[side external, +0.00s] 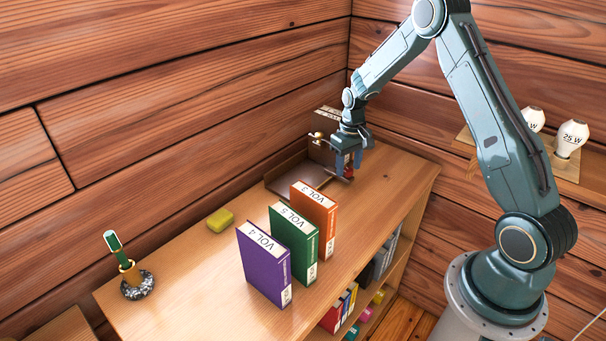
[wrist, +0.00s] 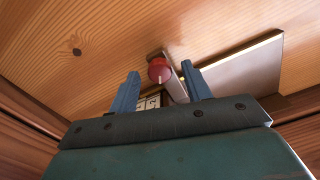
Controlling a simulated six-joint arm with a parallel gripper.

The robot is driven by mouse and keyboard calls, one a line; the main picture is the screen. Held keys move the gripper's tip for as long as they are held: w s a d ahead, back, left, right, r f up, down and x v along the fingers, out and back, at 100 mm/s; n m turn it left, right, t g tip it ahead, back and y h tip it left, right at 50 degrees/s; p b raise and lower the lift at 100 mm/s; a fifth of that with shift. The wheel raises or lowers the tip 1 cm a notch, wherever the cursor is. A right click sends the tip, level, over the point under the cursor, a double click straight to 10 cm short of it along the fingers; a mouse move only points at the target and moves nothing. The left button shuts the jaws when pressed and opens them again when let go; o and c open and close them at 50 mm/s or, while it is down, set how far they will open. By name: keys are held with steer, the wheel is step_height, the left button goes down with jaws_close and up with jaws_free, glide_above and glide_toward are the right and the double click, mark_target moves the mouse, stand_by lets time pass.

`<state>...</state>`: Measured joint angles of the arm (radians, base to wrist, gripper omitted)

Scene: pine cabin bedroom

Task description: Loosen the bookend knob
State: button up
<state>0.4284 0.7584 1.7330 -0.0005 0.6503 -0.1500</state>
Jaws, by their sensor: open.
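The red bookend knob (side external: 348,171) is at the far end of the shelf top, at the right end of the brown bookend (side external: 287,181). In the wrist view the round red knob (wrist: 159,69) carries a pale line and sits on a narrow bar beside a flat plate (wrist: 238,66). My gripper (side external: 348,162) points down over the knob. In the wrist view its two blue fingers (wrist: 161,73) are apart, one on each side of the knob, with visible gaps. Whether the knob lies fully between the fingertips in depth is hard to tell.
Purple (side external: 264,265), green (side external: 294,243) and orange (side external: 315,210) books stand upright nearer the camera. A yellow block (side external: 220,220) lies by the wall. A green-handled item in a holder (side external: 137,284) stands at the near left. Bulbs (side external: 571,138) sit on a wall shelf at right.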

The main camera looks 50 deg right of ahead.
steer(key=shift+f, duration=0.2)
steer(key=c, duration=1)
steer(key=shift+n, duration=2.2)
steer(key=o, duration=1)
